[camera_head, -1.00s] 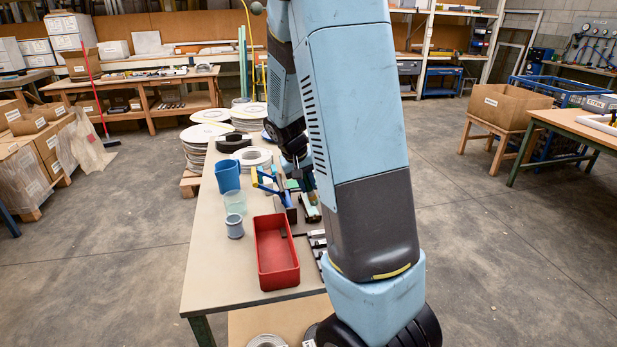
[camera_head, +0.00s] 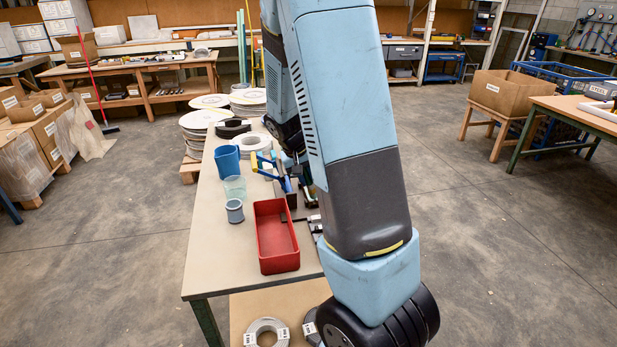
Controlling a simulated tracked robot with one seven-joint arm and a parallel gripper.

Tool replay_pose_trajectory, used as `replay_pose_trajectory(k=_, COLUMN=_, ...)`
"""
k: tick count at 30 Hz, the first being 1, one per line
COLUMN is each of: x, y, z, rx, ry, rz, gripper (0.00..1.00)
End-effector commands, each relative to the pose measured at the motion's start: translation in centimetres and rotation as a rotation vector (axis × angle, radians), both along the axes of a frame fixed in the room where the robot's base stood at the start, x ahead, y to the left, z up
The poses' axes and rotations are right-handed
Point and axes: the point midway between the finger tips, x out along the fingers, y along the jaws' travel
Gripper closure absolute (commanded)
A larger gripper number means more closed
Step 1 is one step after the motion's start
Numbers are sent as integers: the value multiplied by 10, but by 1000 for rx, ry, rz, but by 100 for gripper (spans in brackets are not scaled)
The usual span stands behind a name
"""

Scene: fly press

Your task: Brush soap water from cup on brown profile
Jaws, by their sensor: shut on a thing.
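Several cups stand on the left side of the bench: a blue cup (camera_head: 226,160), a clear greenish cup (camera_head: 235,190) and a small grey-blue cup (camera_head: 235,212). I cannot tell which holds soap water. My gripper (camera_head: 297,170) shows only in small part at the edge of my arm, over the bench to the right of the cups. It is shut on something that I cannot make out. My arm covers the bench's right side. I cannot pick out the brown profile or a brush.
A red bin (camera_head: 276,236) stands at the front of the bench (camera_head: 222,262). A blue and yellow tool (camera_head: 268,171) lies behind it, beside my gripper. Stacked discs (camera_head: 206,118) stand beyond the bench.

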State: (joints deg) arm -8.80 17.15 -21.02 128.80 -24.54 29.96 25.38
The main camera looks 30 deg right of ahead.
Motion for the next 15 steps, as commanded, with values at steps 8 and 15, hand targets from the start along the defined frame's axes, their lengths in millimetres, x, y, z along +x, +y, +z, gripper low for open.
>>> replay_pose_trajectory(k=8, x=0, y=0, z=-3, rx=0, ry=1, rz=0, gripper=100)
replay_pose_trajectory(k=15, x=0, y=0, z=-7, rx=-1, ry=1, rz=0, gripper=100)
